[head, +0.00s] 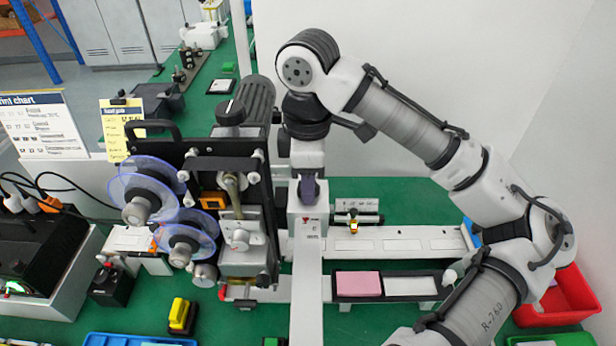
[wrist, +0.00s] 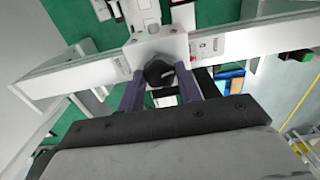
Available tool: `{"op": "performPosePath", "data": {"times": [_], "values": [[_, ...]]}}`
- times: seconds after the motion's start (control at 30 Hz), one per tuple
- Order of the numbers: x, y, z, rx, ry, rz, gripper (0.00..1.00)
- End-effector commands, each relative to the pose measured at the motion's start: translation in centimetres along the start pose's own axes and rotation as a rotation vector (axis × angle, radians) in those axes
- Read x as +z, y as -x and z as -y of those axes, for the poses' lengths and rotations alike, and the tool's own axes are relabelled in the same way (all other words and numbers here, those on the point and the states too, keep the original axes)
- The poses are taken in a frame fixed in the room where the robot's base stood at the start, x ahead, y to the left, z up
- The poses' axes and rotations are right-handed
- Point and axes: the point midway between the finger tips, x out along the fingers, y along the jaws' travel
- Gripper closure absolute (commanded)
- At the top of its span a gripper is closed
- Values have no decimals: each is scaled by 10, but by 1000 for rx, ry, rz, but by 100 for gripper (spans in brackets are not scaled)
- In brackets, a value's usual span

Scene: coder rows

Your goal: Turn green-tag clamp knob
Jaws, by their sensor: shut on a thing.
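My gripper (head: 309,190) reaches down over a white clamp block (head: 306,222) to the right of the black reel machine. In the wrist view its two purple fingers (wrist: 159,88) stand on either side of a black knob (wrist: 157,72) and are shut on it. The knob sits on the white block (wrist: 160,48), where long white rails meet. In the head view the fingers hide the knob. I cannot make out a green tag on this block in either view.
The black machine with blue-clear reels (head: 147,185) stands close on the left of my gripper. A white rail (head: 400,242) runs to the right. A tray with pink and white pads (head: 358,284) lies in front, and a red bin (head: 560,303) is at right.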

Motion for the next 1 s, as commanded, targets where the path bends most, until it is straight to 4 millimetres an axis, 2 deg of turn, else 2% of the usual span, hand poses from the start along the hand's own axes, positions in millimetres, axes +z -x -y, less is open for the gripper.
{"op": "performPosePath", "data": {"times": [0.43,1.0], "values": [[0,1,0,1,-261,1,88],[0,0,0,1,-312,0,88]]}}
